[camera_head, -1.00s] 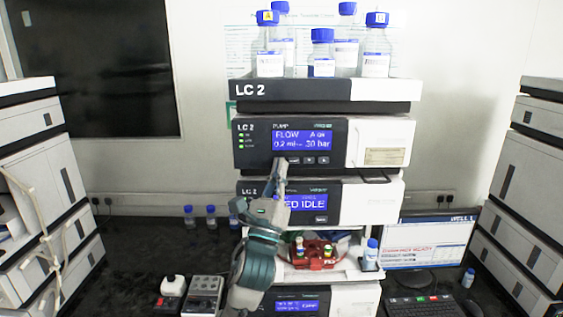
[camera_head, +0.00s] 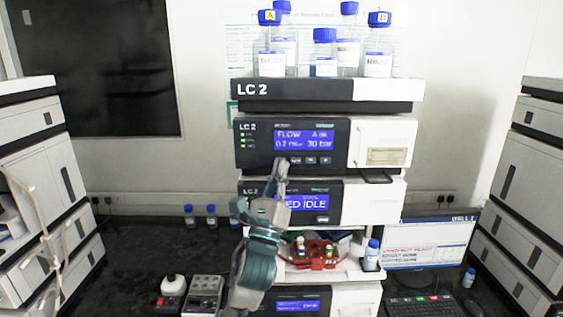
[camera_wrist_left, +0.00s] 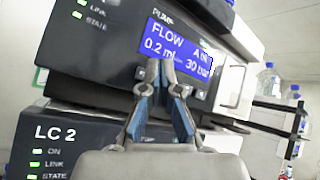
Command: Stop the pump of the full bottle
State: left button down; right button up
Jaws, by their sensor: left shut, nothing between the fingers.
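The LC 2 pump module (camera_head: 380,143) has a lit blue screen (camera_head: 304,140) reading FLOW, about 0.2 ml/min and 30 bar. A row of small dark buttons (camera_head: 311,160) sits below the screen. My left gripper (camera_head: 281,164) is shut and empty, its tips at the left end of that row. In the left wrist view its fingertips (camera_wrist_left: 170,76) overlap the screen's lower edge and hide part of the row. I cannot tell whether they touch the panel. Bottles with blue caps, one tagged A (camera_head: 268,50), stand on top; their fill levels are unclear. My right gripper is not in view.
A second module (camera_head: 368,203) reading IDLE lies directly below the pump. A red carousel with vials (camera_head: 318,252) sits under it. Instrument stacks flank both sides. A monitor (camera_head: 432,243) stands at the right. Small bottles (camera_head: 189,215) stand behind on the dark bench.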

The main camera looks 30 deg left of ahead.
pick_arm(q)
jog(key=shift+a, duration=0.2)
jog(key=shift+w+p, duration=0.2)
jog(key=shift+p, duration=0.1)
jog(key=shift+w+d, duration=0.1)
jog(key=shift+w+a, duration=0.3)
jog(key=shift+w, duration=0.05)
dwell(0.5)
jog(key=shift+s+d+r, duration=0.1)
jog(key=shift+s, duration=0.05)
jog(key=shift+s+d+p, duration=0.35)
jog(key=shift+s+p, duration=0.1)
jog(key=shift+s, duration=0.15)
